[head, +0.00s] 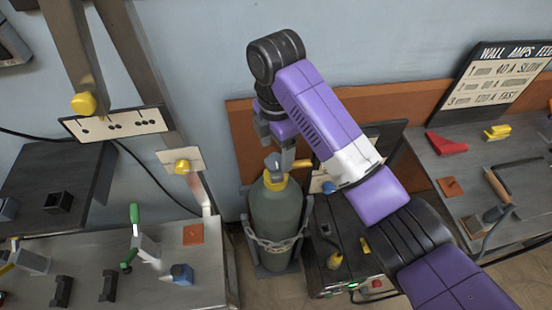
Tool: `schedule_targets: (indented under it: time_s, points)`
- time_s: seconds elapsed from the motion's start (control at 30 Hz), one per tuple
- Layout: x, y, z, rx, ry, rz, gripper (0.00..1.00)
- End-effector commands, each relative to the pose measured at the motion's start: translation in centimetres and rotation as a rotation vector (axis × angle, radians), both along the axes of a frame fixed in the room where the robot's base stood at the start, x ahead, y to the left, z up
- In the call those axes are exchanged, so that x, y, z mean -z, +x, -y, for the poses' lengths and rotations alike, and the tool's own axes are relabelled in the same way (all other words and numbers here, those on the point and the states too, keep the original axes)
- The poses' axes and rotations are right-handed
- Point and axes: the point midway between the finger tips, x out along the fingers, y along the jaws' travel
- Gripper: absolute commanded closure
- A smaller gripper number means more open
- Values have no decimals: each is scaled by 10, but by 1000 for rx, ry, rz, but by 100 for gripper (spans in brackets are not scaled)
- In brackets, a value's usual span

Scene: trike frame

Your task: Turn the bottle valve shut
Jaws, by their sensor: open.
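The gas bottle (277,215) is grey-green and stands upright in a metal rack with a chain across its front. Its yellow collar (283,184) and the grey valve (272,163) sit on top. My gripper (287,158) points down right over the valve, with its jaws open. One finger shows beside the valve; I cannot tell whether the jaws touch it. The gripper and wrist hide part of the valve top, so how far it is turned cannot be seen.
A welding machine (345,245) stands right of the bottle, partly behind my arm. A left bench (150,295) holds clamps and a blue block. A right bench (450,165) holds a red piece and a brush. The wall is close behind the bottle.

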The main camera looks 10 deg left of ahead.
Motion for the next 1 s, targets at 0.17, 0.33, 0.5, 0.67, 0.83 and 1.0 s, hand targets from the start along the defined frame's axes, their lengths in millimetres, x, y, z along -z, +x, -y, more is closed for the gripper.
schedule_targets:
  time_s: [0.17, 0.33, 0.5, 0.67, 0.83, 1.0]
  points:
    - [21, 0, 0, 0, -1, -2, 26]
    - [29, 0, 0, 1, 1, 1, 26]
    - [30, 0, 0, 1, 1, 1, 26]
    - [29, 0, 0, 1, 1, 1, 46]
    - [29, 0, 0, 1, 1, 1, 79]
    - [29, 0, 0, 4, 1, 1, 88]
